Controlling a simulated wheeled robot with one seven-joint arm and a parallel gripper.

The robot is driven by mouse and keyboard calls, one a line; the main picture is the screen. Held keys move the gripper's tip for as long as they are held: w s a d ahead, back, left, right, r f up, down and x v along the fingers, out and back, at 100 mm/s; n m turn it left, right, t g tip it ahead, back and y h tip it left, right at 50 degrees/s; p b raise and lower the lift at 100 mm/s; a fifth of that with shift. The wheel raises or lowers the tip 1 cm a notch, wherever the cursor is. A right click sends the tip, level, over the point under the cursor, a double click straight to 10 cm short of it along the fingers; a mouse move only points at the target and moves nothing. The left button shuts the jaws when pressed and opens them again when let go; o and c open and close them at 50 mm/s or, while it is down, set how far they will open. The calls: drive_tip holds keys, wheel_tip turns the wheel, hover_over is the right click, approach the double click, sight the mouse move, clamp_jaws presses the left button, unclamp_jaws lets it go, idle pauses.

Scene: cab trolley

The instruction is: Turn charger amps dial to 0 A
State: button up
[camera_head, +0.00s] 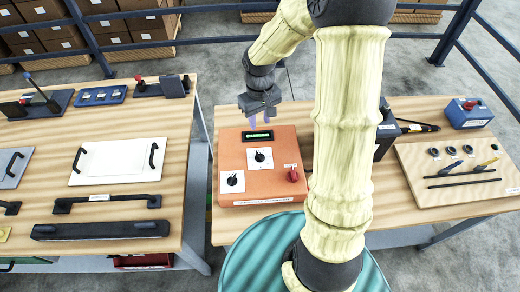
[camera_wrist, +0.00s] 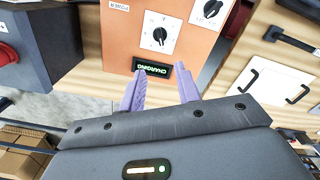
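The charger is an orange box (camera_head: 285,145) on the right-hand table, with a small display (camera_head: 257,136) at its far edge. In the wrist view the lit green display (camera_wrist: 153,68) appears upside down and reads CHARGING. Two black dials on white scale plates, a middle one (camera_head: 260,155) and a near-left one (camera_head: 232,180), are on the box. The wrist view shows both, the middle dial (camera_wrist: 159,35) and the other (camera_wrist: 211,9); I cannot read which is amps. My gripper (camera_head: 259,121) is above the far edge; its purple fingers (camera_wrist: 162,70) are open, empty and apart from the dials.
A red knob (camera_head: 293,175) is on the box's right side. A dark box (camera_head: 384,138) stands to the right, partly behind my arm. The left table (camera_head: 180,125) carries handles and switches.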

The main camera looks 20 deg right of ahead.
sight(260, 154)
wheel_tip(260, 154, down, 17)
drive_tip(key=p, duration=0.3)
drive_tip(key=shift+f, duration=0.2)
idle(0.4)
clamp_jaws()
